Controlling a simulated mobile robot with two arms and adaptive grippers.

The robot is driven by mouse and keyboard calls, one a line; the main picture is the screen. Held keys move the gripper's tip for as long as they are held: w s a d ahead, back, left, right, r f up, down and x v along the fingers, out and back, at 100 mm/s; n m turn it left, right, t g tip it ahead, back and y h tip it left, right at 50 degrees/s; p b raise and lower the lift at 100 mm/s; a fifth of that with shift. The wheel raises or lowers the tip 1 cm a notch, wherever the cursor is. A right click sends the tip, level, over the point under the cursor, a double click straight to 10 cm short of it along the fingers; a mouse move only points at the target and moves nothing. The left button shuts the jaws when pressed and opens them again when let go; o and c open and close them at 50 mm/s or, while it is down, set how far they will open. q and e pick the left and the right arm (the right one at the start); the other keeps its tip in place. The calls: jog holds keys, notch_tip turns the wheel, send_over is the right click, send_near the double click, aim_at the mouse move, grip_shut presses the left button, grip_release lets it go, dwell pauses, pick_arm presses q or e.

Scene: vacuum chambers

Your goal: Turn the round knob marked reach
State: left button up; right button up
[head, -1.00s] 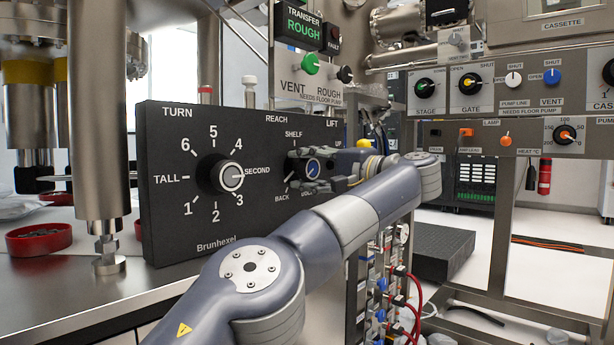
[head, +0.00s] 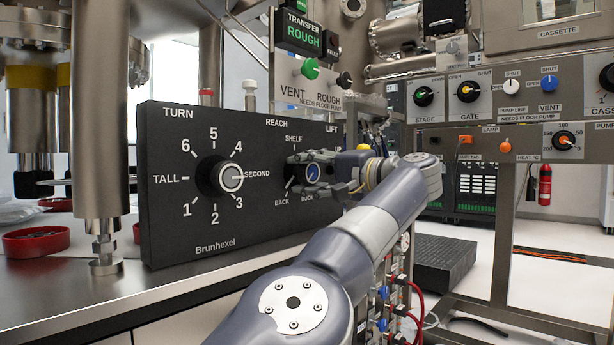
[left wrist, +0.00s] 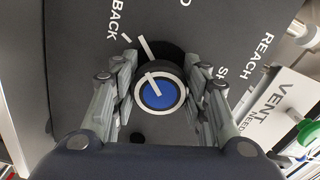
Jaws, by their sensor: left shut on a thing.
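The round reach knob (head: 312,173), with a blue face, a white ring and a white pointer line, is on the black control panel (head: 215,238) under the word REACH. My left gripper (head: 318,172) is at this knob with a finger on either side. In the left wrist view the knob (left wrist: 161,92) sits between the two fingers of the gripper (left wrist: 162,98), which is shut on it. There its white line points up and to the left, roughly toward the BACK mark. The gripper and wrist hide part of the scale and the LIFT area. My right gripper is not in view.
The larger TURN knob (head: 226,177) is left of the reach knob, its pointer at SECOND. A steel post (head: 101,150) and a red dish (head: 36,241) stand left of the panel. VENT and ROUGH knobs (head: 310,69) sit above and behind it.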

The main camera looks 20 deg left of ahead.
pick_arm(q)
jog(key=shift+r, duration=0.1)
dwell(0.3)
jog(key=o, duration=1.1)
